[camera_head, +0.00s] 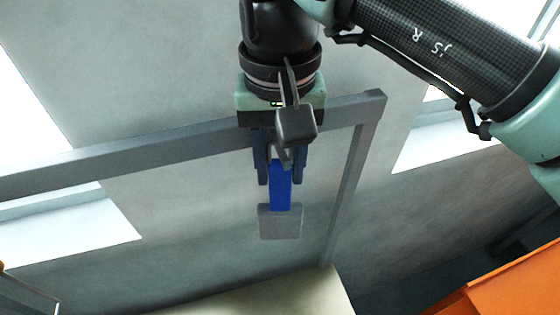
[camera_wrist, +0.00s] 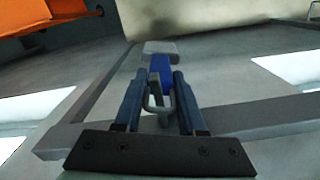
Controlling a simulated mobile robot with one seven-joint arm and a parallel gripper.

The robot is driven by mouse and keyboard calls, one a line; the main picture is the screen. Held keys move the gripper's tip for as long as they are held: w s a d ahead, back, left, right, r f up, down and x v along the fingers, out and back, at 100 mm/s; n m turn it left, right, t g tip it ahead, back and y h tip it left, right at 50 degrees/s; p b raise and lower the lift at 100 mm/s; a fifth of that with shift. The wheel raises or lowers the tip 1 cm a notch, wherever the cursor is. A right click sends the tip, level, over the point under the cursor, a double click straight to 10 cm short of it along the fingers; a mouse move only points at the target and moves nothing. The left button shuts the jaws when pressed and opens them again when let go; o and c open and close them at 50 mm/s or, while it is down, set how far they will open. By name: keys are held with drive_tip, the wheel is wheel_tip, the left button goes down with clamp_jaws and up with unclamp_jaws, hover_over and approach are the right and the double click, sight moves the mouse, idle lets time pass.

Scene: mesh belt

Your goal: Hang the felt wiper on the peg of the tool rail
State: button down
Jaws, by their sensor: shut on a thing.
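The felt wiper has a blue handle (camera_head: 281,188) and a flat grey head (camera_head: 280,222). My gripper (camera_head: 273,180) is shut on its handle, and the head hangs below the fingers. I cannot make out a peg.
A pale beige surface (camera_head: 275,302) lies at the bottom of the head view. A grey post (camera_head: 349,185) drops from the bar right of my gripper. An orange object (camera_head: 520,283) stands at the lower right. The space around the wiper's head looks clear.

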drive_tip(key=shift+c, duration=2)
unclamp_jaws()
